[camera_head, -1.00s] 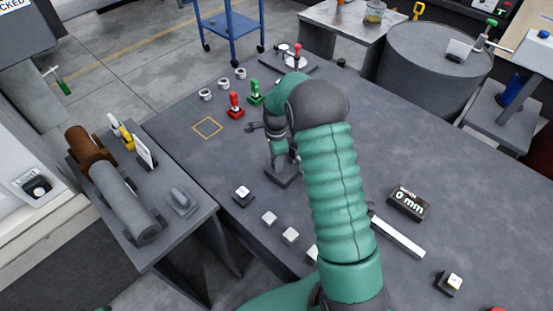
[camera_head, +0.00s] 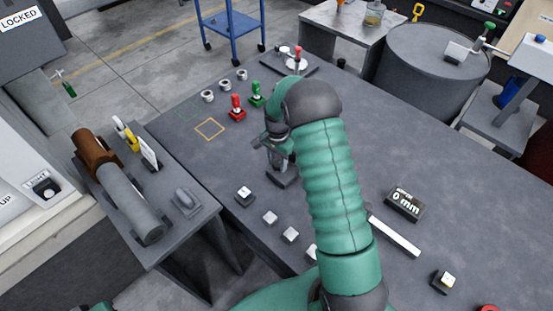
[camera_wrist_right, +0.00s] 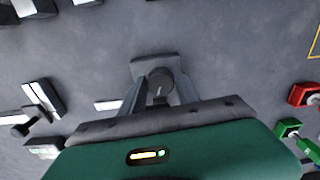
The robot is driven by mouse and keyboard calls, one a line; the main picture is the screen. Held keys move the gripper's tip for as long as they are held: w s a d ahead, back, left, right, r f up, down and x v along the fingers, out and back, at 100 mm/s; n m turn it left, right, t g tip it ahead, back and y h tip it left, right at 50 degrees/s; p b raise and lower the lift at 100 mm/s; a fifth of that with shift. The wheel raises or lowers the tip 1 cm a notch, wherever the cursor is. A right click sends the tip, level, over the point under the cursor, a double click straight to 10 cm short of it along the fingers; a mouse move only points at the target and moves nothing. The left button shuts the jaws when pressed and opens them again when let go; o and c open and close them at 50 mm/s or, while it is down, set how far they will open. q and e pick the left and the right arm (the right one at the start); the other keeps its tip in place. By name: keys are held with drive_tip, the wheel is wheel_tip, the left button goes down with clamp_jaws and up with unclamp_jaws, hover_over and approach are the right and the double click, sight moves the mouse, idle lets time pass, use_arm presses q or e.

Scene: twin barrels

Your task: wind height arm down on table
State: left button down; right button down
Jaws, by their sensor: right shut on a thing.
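The height stand (camera_head: 283,178) is a dark post on a block base on the grey table, mostly hidden behind my right gripper and forearm in the head view. My right gripper (camera_head: 270,143) is over the top of this stand. In the right wrist view its two fingers (camera_wrist_right: 158,92) close around a dark round knob (camera_wrist_right: 160,78), above the stand's grey base (camera_wrist_right: 148,62). The gripper is shut on this knob. The height arm itself cannot be clearly made out. My left gripper is not in view.
The table (camera_head: 400,130) holds a red valve (camera_head: 236,110), a green valve (camera_head: 257,95), several small buttons along the front edge, and a "0 mm" display (camera_head: 404,203). A side bench with a grey cylinder (camera_head: 122,193) is at left. A barrel (camera_head: 430,65) stands behind.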

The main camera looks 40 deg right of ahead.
drive_tip(key=n, duration=0.1)
drive_tip(key=n+p, duration=0.1)
drive_tip(key=n, duration=0.1)
drive_tip(key=shift+d+r, duration=0.15)
drive_tip(key=shift+d, duration=0.05)
drive_tip(key=shift+n+p, duration=0.3)
drive_tip(key=shift+n, duration=1.2)
drive_tip(key=shift+w, duration=0.15)
drive_tip(key=c, duration=1.2)
unclamp_jaws()
drive_tip(key=shift+o, duration=1.5)
drive_tip(key=shift+d+f, duration=0.1)
drive_tip(key=shift+f, duration=0.15)
drive_tip(key=shift+r, duration=0.1)
